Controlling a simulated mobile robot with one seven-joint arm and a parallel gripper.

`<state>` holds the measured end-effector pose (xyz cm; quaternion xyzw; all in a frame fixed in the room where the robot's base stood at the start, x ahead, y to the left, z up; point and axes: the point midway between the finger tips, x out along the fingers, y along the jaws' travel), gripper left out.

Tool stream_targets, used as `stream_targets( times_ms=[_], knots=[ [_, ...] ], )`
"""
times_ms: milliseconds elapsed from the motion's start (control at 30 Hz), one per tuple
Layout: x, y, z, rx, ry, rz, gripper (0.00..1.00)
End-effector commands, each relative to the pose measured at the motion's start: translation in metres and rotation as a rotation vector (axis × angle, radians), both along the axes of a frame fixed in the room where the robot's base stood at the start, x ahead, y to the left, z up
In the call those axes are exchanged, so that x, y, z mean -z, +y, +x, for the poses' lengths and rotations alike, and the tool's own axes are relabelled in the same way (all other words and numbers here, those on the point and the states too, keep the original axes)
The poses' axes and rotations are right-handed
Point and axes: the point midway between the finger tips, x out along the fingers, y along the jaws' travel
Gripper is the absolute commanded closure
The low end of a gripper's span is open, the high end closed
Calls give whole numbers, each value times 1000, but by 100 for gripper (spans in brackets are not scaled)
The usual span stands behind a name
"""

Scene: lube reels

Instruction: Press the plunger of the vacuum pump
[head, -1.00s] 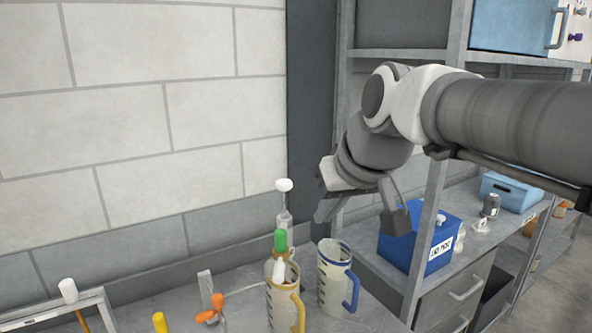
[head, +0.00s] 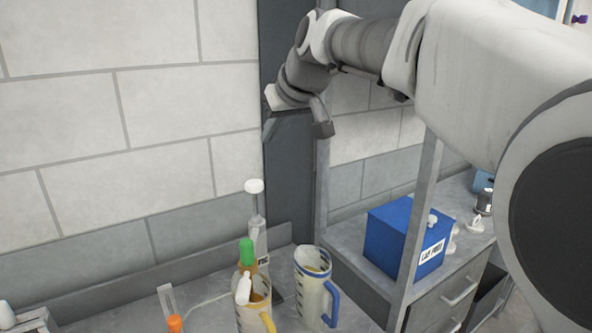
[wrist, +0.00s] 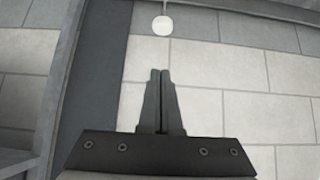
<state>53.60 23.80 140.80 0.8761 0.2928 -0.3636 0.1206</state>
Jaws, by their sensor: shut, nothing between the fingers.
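The vacuum pump (head: 260,239) stands upright at the back of the bench, near the wall. Its plunger is a thin rod topped by a round white knob (head: 254,186), which stands raised above the body. The knob also shows near the top of the wrist view (wrist: 163,26), beyond the fingertips. My gripper (head: 268,136) is above the knob and slightly right of it in the head view, apart from it. Its two fingers are together with nothing between them, as the wrist view (wrist: 160,73) shows. The pump's lower part is partly hidden by a green-capped bottle.
A jug with a yellow handle (head: 254,318) and a jug with a blue handle (head: 312,290) stand in front of the pump. The green-capped bottle (head: 247,252) is close beside it. A blue box (head: 392,240) sits on the right-hand shelf. A dark post (head: 285,190) rises behind.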

Motion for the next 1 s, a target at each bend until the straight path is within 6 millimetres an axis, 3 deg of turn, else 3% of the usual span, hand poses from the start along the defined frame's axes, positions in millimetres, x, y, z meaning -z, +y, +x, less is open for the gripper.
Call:
stream_targets(
  times_ms=[467,1000],
  knots=[
    [4,4,4,-2,0,-1,100],
    [78,45,58,-2,2,-2,100]
  ],
)
